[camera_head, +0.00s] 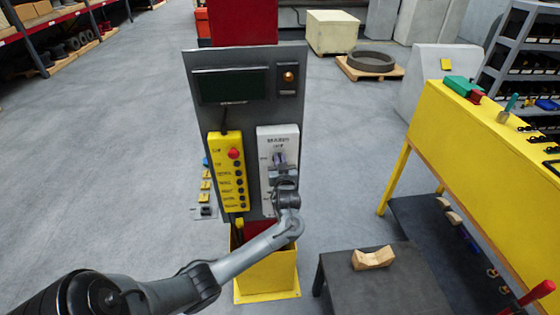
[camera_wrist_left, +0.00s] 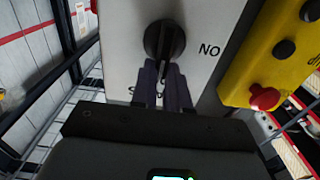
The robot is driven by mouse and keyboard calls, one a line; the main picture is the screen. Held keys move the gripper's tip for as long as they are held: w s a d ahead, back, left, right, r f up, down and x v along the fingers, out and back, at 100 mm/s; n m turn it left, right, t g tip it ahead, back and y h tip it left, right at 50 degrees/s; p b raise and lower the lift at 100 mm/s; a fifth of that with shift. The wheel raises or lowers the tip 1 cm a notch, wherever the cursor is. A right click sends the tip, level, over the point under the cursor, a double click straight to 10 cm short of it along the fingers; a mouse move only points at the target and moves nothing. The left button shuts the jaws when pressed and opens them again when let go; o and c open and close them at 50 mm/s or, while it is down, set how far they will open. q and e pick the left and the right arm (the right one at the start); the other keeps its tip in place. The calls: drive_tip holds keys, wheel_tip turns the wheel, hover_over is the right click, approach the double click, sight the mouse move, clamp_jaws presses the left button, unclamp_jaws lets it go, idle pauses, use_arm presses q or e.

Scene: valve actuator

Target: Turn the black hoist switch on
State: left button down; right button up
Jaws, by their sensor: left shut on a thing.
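The black hoist switch is a round rotary knob (camera_wrist_left: 165,36) with a raised grip bar, on a white panel. In the left wrist view its bar stands about upright in the picture, and the lettering "ON" shows upside down to its right. In the head view the white switch box (camera_head: 266,140) is on the right half of a dark upright board, and my gripper hides most of the knob. My left gripper (camera_wrist_left: 166,68) is in front of the box, its narrow fingers shut on the lower end of the knob's bar. Other lettering is partly hidden behind the fingers. My right gripper is not in view.
A yellow control box (camera_head: 227,172) with a red button and several dark buttons hangs left of the switch box. A dark display (camera_head: 230,86) and an amber lamp (camera_head: 289,77) are above. A dark table (camera_head: 345,290) and a yellow bench (camera_head: 455,130) stand right. Open floor lies left.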

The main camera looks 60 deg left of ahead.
use_arm(q)
drive_tip(key=f+n+b, duration=0.1)
drive_tip(key=n+b, duration=0.4)
drive_tip(key=s+n+b, duration=0.1)
drive_tip(key=n+b, duration=0.4)
drive_tip(key=b, duration=0.1)
drive_tip(key=s+a+f+n+b, duration=0.1)
drive_tip(key=n+b, duration=0.4)
drive_tip(key=b, duration=0.1)
drive_tip(key=shift+s+f, duration=0.15)
drive_tip(key=shift+f, duration=0.15)
drive_tip(key=shift+a+f+n+b, duration=0.1)
drive_tip(key=shift+n+b, duration=0.9)
drive_tip(key=shift+b, duration=0.2)
drive_tip(key=shift+n, duration=0.3)
drive_tip(key=c, duration=1.1)
unclamp_jaws()
